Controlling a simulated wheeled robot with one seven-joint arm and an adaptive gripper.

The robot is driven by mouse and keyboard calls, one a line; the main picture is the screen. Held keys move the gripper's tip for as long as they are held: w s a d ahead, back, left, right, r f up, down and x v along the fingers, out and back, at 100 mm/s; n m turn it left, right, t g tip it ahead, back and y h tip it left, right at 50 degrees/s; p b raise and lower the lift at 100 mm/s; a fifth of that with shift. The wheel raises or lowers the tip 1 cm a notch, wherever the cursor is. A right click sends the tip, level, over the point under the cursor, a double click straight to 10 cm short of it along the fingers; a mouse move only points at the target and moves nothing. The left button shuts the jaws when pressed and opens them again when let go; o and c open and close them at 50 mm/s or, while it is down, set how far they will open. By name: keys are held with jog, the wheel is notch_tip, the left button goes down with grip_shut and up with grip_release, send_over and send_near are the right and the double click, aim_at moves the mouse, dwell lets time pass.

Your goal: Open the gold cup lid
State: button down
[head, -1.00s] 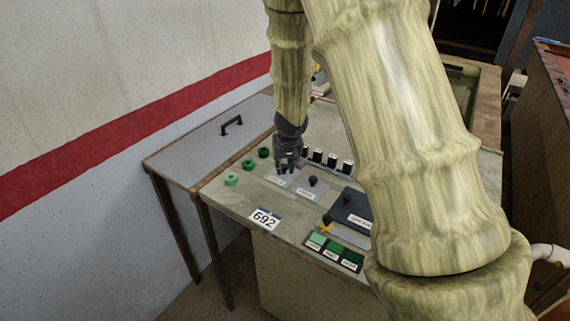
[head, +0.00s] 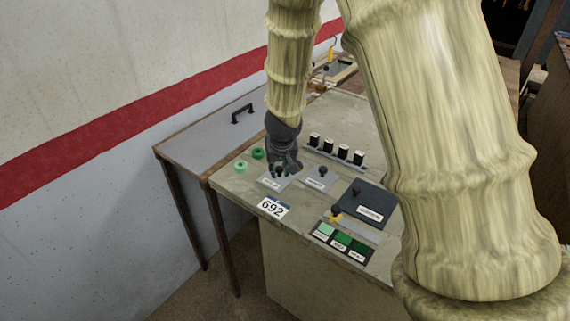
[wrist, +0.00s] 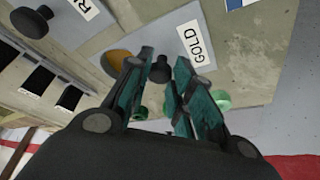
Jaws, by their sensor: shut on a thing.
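The gold cup lid is a grey plate (wrist: 180,25) with a GOLD label and a black knob (wrist: 160,70). In the head view the plate (head: 268,183) lies on the sloping console top, partly hidden by my gripper (head: 285,171). In the wrist view my gripper (wrist: 163,62) has its fingers on either side of the knob, shut on it. A round gold-coloured patch (wrist: 118,60) shows beside the knob, partly covered by one finger. How far the lid is raised or shifted cannot be told.
A similar knobbed plate (head: 318,179) sits just right. Several black-and-white switches (head: 337,149) stand behind, and green round pieces (head: 240,167) lie left. A dark box (head: 362,205) and green buttons (head: 342,240) are at right front. The wall is at left.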

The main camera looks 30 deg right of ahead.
jog(key=c, duration=1.5)
grip_release()
jog(key=shift+w+a, duration=0.1)
jog(key=o, duration=0.3)
jog(key=shift+w+f, duration=0.1)
jog(key=shift+f, duration=0.05)
jog(key=shift+r, duration=0.2)
jog(key=v, duration=1.1)
jog(key=shift+r, duration=0.35)
